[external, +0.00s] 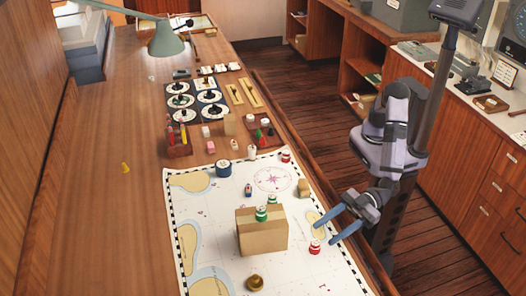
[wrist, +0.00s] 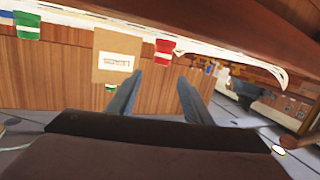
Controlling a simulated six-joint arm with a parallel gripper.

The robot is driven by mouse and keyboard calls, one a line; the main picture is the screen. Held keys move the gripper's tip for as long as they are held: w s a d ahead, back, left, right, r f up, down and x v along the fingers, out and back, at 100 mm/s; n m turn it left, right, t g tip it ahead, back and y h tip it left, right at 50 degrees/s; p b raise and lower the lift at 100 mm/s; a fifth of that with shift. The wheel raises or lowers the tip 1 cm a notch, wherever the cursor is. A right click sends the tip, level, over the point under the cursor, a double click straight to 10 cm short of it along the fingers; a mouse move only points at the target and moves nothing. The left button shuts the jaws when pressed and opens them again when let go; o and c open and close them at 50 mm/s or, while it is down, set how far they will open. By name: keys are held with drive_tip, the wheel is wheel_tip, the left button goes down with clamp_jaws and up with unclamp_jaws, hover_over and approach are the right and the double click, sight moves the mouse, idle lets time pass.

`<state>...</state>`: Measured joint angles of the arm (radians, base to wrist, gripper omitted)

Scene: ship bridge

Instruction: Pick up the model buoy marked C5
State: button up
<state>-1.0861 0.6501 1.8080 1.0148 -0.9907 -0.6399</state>
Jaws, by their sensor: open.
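No marking reads as C5 at this size, so I cannot tell which buoy carries it. A green-and-white model buoy (external: 261,214) stands on a cardboard box (external: 263,238) on the chart. Another green-and-white buoy (external: 271,200) shows just behind it. A red-and-white buoy (external: 314,247) stands right of the box, and another (external: 286,156) is at the chart's far edge. My gripper (external: 325,232) is open and empty, right of the box near the chart's right edge. The wrist view, seemingly upside down, shows the box (wrist: 117,57), a red buoy (wrist: 165,50) and a green buoy (wrist: 28,26) beyond my fingers (wrist: 159,80).
A lamp (external: 166,40) overhangs the far desk. The left desktop is mostly clear.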

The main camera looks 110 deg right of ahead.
sight(316, 242)
drive_tip(key=shift+s+d+f+m+h, duration=0.2)
drive_tip(key=shift+s+f+m+h, duration=0.65)
drive_tip(key=shift+s+f, duration=0.3)
drive_tip(key=shift+x, duration=1.1)
drive_tip(key=shift+w+a+r+p, duration=0.1)
drive_tip(key=shift+w+r+p, duration=0.1)
drive_tip(key=shift+w+p, duration=0.3)
drive_tip(key=shift+p+x, duration=0.75)
drive_tip(key=shift+x, duration=1.4)
drive_tip(key=shift+a, duration=0.1)
drive_tip(key=shift+s, duration=0.1)
drive_tip(key=c, duration=1.1)
